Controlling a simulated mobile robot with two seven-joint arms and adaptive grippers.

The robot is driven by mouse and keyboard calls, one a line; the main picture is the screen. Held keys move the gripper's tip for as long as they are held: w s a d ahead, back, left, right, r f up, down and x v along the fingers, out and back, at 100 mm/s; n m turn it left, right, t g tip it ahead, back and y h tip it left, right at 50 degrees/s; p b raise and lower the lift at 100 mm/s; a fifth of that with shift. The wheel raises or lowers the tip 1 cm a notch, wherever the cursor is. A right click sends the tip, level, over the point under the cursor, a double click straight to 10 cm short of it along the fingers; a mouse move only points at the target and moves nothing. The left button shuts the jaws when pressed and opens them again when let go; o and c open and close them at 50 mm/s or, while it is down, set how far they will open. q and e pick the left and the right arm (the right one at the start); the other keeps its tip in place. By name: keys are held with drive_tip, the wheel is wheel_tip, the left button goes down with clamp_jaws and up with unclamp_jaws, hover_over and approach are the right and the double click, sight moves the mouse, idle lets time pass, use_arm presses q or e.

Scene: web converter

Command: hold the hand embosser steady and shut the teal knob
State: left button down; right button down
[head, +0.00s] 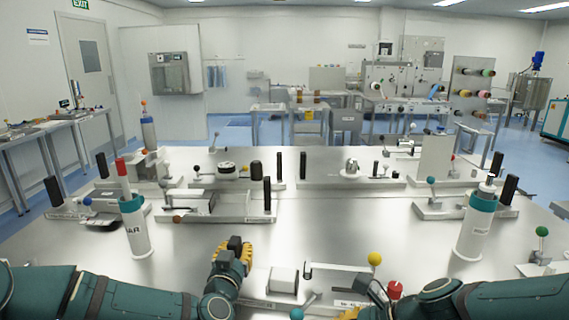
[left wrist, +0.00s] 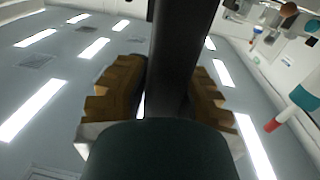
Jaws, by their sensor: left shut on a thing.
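What appears to be the hand embosser (head: 284,280) is a pale block on a flat base at the near edge of the bench, with a long bar and a yellow ball beside it. A teal knob (head: 296,314) shows at the bottom edge, partly cut off. My left gripper (head: 234,248) is at the left end of this fixture. In the left wrist view its yellow fingers (left wrist: 165,88) are closed on a dark upright post (left wrist: 184,55).
A red knob (head: 395,289) stands close to my right forearm. White cylinders with teal collars stand left (head: 135,232) and right (head: 477,230). Similar fixtures with black posts (head: 267,194) fill the bench behind. Bare bench metal (head: 340,220) lies in the middle.

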use_arm(q)
drive_tip(key=c, duration=0.8)
unclamp_jaws()
drive_tip(key=shift+r, duration=0.15)
drive_tip(key=s, duration=0.7)
drive_tip(key=shift+s+a, duration=0.2)
drive_tip(key=shift+a, duration=0.2)
